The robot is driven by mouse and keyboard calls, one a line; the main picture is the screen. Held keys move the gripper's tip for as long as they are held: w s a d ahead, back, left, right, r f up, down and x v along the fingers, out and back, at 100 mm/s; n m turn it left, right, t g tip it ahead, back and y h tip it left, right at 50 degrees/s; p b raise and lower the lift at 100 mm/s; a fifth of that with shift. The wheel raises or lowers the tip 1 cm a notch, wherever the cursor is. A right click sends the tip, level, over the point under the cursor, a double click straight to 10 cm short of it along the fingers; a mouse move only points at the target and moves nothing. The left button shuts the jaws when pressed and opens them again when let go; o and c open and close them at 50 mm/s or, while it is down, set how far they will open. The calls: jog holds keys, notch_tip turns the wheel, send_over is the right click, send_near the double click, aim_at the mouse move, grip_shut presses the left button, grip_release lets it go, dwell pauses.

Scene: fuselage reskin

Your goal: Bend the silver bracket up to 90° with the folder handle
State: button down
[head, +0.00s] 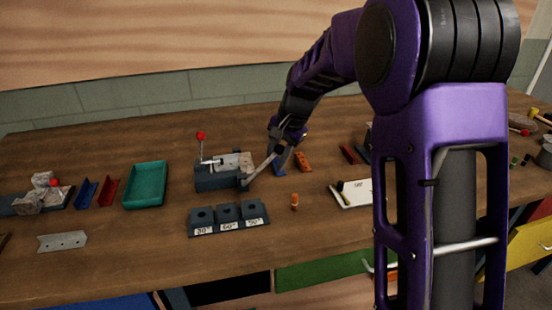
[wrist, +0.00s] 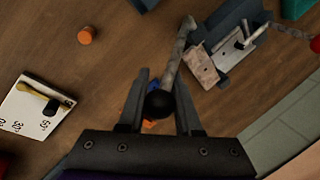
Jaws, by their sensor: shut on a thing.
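The folder (head: 218,183) is a dark grey bench tool left of my gripper, with a clamp lever and red knob (head: 201,135) on it. A pale, mottled metal piece, apparently the silver bracket (head: 236,160), lies in the folder; it also shows in the wrist view (wrist: 205,66). Its bend looks slight or flat; I cannot tell its angle. The folder handle (head: 259,169) is a grey bar slanting up to the right from the folder. Its black knob end (wrist: 160,103) sits between my fingers. My gripper (wrist: 161,100) is shut on the handle.
A block marked 30°, 60°, 90° (head: 229,219) stands in front of the folder. A teal tray (head: 146,188) is to the left. A small orange cylinder (head: 294,201), an orange part (head: 303,161) and a white card (head: 350,195) lie right. A flat holed grey piece (head: 62,241) lies front left.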

jog(key=shift+r, duration=0.1)
jog(key=s+a+r+n+t+h, duration=0.1)
jog(key=a+t+h, duration=0.1)
jog(key=a+h, duration=0.5)
jog(key=s+a+r+n+t+h+p, duration=0.1)
jog(key=s+a+t+h, duration=0.1)
jog(key=a+h, duration=0.6)
jog(key=shift+h, duration=0.4)
dwell(0.4)
dwell(0.4)
jog(key=c, duration=0.6)
grip_release()
